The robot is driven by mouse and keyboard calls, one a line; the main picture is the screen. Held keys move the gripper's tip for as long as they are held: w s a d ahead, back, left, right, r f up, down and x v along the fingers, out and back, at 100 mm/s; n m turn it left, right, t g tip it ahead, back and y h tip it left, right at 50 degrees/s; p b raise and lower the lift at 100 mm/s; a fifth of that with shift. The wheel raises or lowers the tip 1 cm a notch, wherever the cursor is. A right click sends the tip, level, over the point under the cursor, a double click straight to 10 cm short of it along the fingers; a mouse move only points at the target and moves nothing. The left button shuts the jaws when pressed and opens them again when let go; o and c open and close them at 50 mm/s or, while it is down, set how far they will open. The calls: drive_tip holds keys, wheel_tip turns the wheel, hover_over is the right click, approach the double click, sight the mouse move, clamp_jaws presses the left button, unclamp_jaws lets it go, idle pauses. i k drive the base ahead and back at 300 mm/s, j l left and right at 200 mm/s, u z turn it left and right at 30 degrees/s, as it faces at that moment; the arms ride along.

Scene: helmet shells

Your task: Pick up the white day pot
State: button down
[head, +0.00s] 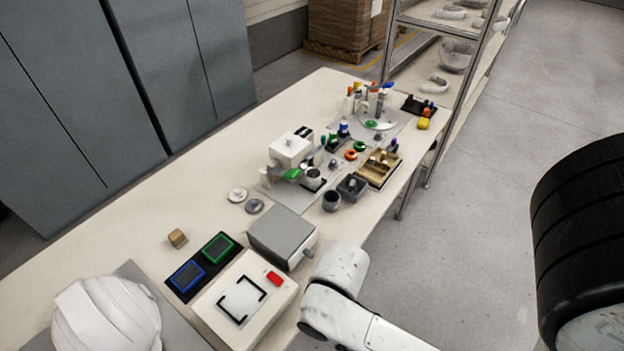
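A small round pot with a pale top (313,175) stands on the table among the clutter, just right of a white boxy machine (291,148). It may be the white day pot, but it is too small in the head view to be sure. A dark grey cup (331,201) stands to its lower right. White links of my arm show at the lower middle, beyond the table's front edge and well apart from the pots. My gripper does not show.
A grey box (282,236), a white box with a red button (244,299), a wooden block (177,238) and a white helmet shell (106,315) stand nearer. A wooden tray (363,178) and several small coloured items crowd the far half.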

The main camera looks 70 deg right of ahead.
sight(312, 176)
drive_tip(key=z, duration=0.4)
drive_tip(key=i+l+z, duration=0.1)
drive_tip(key=z, duration=0.3)
drive_tip(key=i+z, duration=0.1)
drive_tip(key=z, duration=0.7)
drive_tip(key=i, duration=0.05)
